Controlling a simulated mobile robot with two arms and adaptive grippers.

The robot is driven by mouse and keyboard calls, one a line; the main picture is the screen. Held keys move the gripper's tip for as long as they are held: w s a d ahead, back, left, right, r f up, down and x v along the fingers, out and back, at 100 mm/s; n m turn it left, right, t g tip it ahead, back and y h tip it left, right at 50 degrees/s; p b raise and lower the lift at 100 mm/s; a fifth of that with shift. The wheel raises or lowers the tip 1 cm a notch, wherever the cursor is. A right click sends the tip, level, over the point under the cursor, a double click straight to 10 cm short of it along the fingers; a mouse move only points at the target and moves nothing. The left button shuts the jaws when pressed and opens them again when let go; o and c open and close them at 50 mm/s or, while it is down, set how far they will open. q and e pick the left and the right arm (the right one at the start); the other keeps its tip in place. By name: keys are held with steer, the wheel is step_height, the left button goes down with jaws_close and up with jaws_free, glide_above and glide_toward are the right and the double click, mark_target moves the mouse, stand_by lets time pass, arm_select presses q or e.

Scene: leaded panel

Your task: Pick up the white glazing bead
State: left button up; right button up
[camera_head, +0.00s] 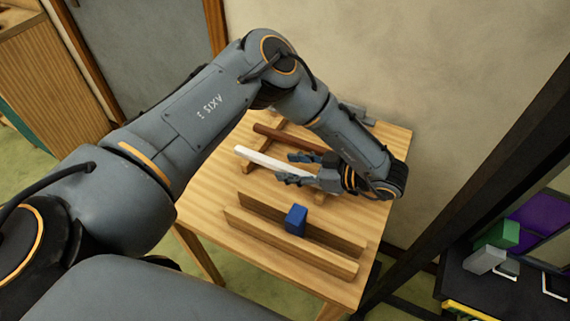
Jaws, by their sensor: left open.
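The white glazing bead (258,158) is a long white strip lying over wooden supports on the small wooden table. Its right part is hidden behind my left gripper. My left gripper (284,168) reaches in from the right side of the table, fingers pointing left. Its fingers are open, one on each side of the bead's line in this view. I cannot tell whether they touch the bead. My right gripper is not in view.
A brown bar (285,137) lies behind the bead, and a grey piece (357,113) lies farther back. A blue block (296,220) stands between two wooden rails (290,243) in front. A dark shelf (461,283) holding green and grey blocks stands at right.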

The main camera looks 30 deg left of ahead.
arm_select(q)
steer(key=shift+a+f, duration=0.3)
steer(key=shift+a, duration=0.35)
jaws_close()
